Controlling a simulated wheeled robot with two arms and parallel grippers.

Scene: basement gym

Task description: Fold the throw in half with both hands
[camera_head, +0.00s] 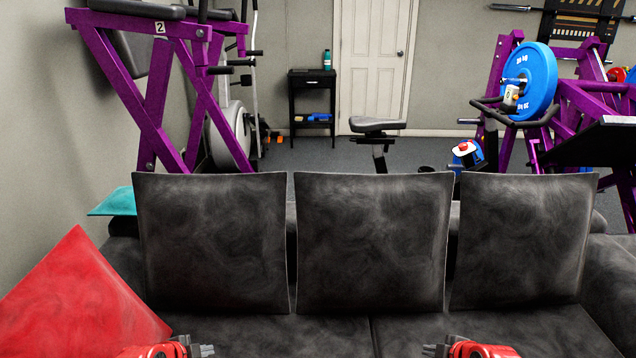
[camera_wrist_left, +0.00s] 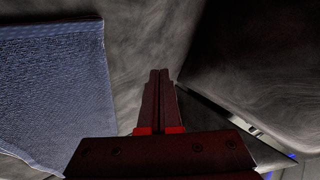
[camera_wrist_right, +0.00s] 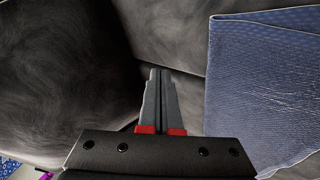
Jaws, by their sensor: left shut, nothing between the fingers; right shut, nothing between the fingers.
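The throw is a blue woven cloth. It lies on the dark sofa seat at the left of the left wrist view (camera_wrist_left: 55,90) and at the right of the right wrist view (camera_wrist_right: 265,85). Layered edges show along its side in the right wrist view. The head view does not show it. My left gripper (camera_head: 208,350) is shut and empty above the seat, to one side of the throw; its fingers show in the left wrist view (camera_wrist_left: 159,75). My right gripper (camera_head: 430,349) is also shut and empty, beside the throw, and its fingers show in the right wrist view (camera_wrist_right: 160,75).
The dark sofa has three upright back cushions (camera_head: 212,240) (camera_head: 372,240) (camera_head: 524,240). A red cushion (camera_head: 80,300) leans at the left and a teal one (camera_head: 118,202) sits behind it. Purple gym machines stand behind the sofa. The visible middle seat is clear.

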